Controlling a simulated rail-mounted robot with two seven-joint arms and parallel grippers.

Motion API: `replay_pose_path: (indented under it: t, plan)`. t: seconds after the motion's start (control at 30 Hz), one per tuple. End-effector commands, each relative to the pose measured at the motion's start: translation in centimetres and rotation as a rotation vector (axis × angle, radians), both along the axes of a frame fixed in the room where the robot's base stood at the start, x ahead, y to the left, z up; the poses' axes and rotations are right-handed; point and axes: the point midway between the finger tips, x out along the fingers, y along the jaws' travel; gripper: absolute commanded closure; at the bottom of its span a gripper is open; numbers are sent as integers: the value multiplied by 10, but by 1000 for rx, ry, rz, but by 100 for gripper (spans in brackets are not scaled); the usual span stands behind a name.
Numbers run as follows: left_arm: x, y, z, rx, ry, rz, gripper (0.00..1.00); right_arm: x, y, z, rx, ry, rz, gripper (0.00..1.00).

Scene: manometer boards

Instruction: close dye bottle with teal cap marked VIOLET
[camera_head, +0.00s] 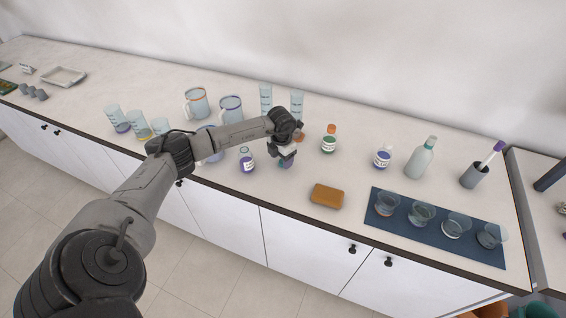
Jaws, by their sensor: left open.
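A small bottle with violet contents and a pale label (247,160) stands upright near the front of the counter, left of my left gripper; I cannot make out a teal cap on it. My left gripper (287,154) is open, pointing down over the counter to the right of this bottle. Label words are too small to read. My right gripper is not in view.
A brown block (327,195) lies in front. A dark blue mat (455,242) holds several glass bowls. Mugs and measuring cylinders stand behind and left of my arm.

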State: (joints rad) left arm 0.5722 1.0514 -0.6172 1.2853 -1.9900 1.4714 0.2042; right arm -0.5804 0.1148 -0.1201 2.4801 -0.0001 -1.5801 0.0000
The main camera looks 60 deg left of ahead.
Motion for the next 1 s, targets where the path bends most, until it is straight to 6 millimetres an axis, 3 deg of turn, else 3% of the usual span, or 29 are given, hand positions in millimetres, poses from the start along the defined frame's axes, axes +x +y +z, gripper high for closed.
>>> replay_pose_path:
  t: [0.13, 0.47, 1.0]
  plan:
    - [0, 0, -17, 1, 1, 1, 39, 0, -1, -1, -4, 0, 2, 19]
    - [0, 1, -18, 1, 0, 0, 39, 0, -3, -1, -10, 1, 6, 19]
    - [0, 1, -17, 1, 0, 0, 89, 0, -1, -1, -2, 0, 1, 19]
